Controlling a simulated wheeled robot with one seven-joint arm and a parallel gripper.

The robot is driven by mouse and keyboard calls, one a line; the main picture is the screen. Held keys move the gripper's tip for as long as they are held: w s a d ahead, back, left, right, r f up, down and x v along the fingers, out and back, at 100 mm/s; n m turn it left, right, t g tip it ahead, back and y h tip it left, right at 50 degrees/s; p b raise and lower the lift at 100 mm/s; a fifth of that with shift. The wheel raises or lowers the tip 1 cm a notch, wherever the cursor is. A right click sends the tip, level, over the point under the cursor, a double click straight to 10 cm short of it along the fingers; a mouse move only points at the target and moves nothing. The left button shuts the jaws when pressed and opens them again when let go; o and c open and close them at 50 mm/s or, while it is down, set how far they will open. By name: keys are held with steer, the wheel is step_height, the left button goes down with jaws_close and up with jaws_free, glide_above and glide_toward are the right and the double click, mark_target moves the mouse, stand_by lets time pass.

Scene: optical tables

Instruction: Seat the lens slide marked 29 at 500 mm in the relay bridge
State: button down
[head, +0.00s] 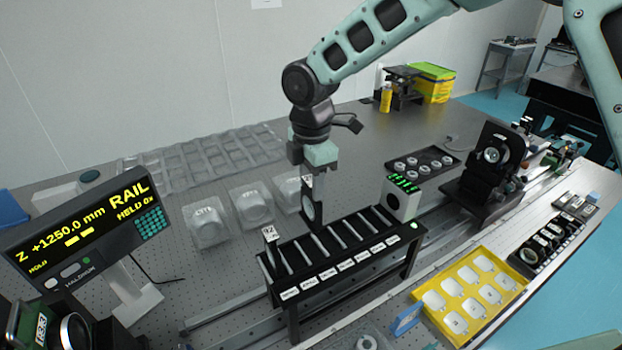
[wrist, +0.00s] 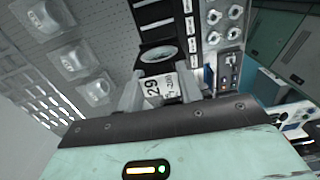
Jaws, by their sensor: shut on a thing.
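My gripper (head: 313,178) is shut on the lens slide marked 29 (head: 312,211), a dark upright plate with a round lens. In the wrist view its white label (wrist: 158,88) reads 29, between the fingers of my gripper (wrist: 160,92). The relay bridge (head: 291,318) is a black stand with a row of slots and small white labels along its front. The held slide hangs upright at the bridge's back edge, left of its middle; I cannot tell whether it touches. Another labelled slide (head: 270,238) stands at the bridge's left end. The slot labels are too small to read.
A display (head: 88,235) at left reads Z +1250.0 mm. A white box with green digits (head: 402,198) stands at the bridge's right end. Clear lens cases (head: 251,205) lie behind the bridge. A yellow tray (head: 470,290) lies at front right; a dark optical mount (head: 490,170) stands beyond.

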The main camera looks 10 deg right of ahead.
mark_target(311, 216)
steer(key=shift+f+b, duration=2.05)
steer(key=shift+f, duration=0.7)
steer(key=shift+f+b, duration=1.15)
steer(key=shift+f, duration=1.05)
steer(key=shift+f, duration=0.2)
steer(key=shift+c, duration=0.6)
jaws_free()
steer(key=shift+r, duration=0.2)
steer(key=shift+r+p, duration=4)
steer(key=shift+r, duration=0.85)
